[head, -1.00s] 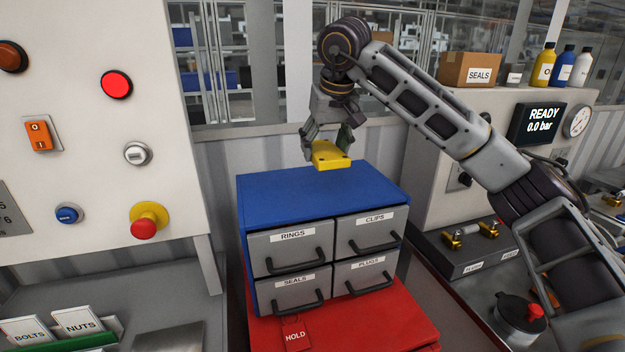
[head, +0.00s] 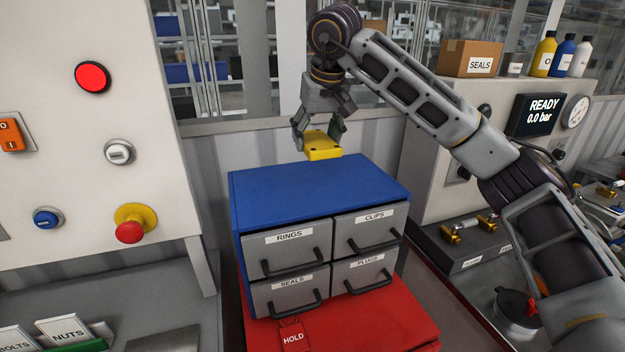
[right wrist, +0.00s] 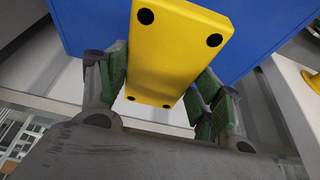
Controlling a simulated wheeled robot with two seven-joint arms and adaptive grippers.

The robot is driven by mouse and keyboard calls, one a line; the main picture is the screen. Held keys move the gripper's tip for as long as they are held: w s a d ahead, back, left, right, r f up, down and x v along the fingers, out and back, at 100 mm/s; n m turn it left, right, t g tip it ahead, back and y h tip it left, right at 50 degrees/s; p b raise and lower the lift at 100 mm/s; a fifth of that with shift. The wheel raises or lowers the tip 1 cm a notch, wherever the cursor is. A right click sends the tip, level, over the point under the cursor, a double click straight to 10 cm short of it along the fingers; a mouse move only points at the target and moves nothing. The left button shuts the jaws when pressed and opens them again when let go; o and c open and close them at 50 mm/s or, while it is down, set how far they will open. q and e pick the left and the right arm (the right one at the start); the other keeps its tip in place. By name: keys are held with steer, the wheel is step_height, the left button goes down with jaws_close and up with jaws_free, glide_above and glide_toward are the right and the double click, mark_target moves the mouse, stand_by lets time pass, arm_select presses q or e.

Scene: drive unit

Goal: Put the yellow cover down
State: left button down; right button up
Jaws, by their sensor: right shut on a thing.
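The yellow cover (head: 322,148) is a flat block with dark holes near its corners. My right gripper (head: 321,136) is shut on it and holds it just above the back part of the blue cabinet's top (head: 300,185). A gap between cover and cabinet is hard to judge. In the right wrist view the cover (right wrist: 175,50) sits between the green-padded fingers, with four dark corner holes replaced here by several visible dark spots, and the blue cabinet (right wrist: 265,20) lies behind it. My left gripper is not in view.
The cabinet has drawers labelled RINGS, CLIPS, SEALS and PLUGS, and stands on a red base (head: 375,325) with a HOLD tag (head: 292,336). A control panel (head: 60,150) stands at left. A READY display (head: 541,116) is at right. The cabinet top is clear.

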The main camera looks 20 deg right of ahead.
mark_target(322, 145)
steer(key=shift+f, duration=3.1)
steer(key=shift+f+p, duration=0.45)
steer(key=shift+f, duration=1.4)
steer(key=shift+f, duration=0.15)
steer(key=o, duration=1.1)
steer(key=shift+o, duration=0.2)
steer(key=b+v, duration=0.1)
steer(key=v, duration=1.1)
